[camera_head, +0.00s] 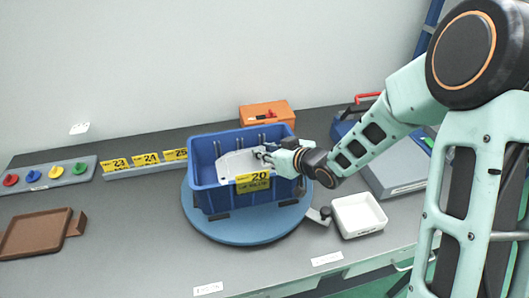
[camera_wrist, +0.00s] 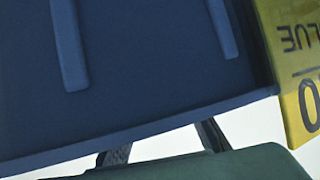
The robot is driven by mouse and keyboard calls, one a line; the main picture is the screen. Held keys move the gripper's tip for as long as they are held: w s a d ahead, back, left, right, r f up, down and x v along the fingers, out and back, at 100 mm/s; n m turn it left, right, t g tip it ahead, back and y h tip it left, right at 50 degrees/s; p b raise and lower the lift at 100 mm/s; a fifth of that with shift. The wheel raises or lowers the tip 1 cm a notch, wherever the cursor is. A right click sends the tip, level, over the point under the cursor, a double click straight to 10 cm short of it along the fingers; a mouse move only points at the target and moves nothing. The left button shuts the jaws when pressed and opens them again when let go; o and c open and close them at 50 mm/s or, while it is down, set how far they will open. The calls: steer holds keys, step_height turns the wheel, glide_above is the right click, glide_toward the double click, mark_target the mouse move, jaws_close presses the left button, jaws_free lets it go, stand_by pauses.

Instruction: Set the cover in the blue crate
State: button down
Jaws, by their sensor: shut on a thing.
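The blue crate (camera_head: 207,197) stands on a round blue turntable on the bench, with a yellow label marked 20 on its front. The cover (camera_head: 233,164), a pale grey plate, is inside the crate's opening and looks tilted. My gripper (camera_head: 262,154) reaches in over the crate's right side and is shut on the cover's right edge. In the wrist view the crate wall (camera_wrist: 150,60) fills the top, and the pale cover (camera_wrist: 170,143) shows between my dark fingertips (camera_wrist: 165,145). Whether the cover touches the crate floor is hidden.
The turntable (camera_head: 240,232) has a small handle at right. A white tray (camera_head: 358,215) lies close on the right. An orange box (camera_head: 267,113) stands behind the crate. Yellow number tags (camera_head: 146,160), coloured knobs (camera_head: 45,177) and a brown tray (camera_head: 36,232) are on the left.

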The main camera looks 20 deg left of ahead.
steer(key=shift+f+b, duration=0.55)
steer(key=shift+b, duration=0.05)
steer(key=c, duration=1.7)
jaws_free()
steer(key=shift+s+f, duration=0.1)
steer(key=shift+f, duration=0.05)
steer(key=shift+d, duration=0.1)
steer(key=shift+r+p, duration=0.5)
steer(key=shift+p, duration=0.1)
steer(key=shift+p+v, duration=0.6)
steer(key=shift+v, duration=5.45)
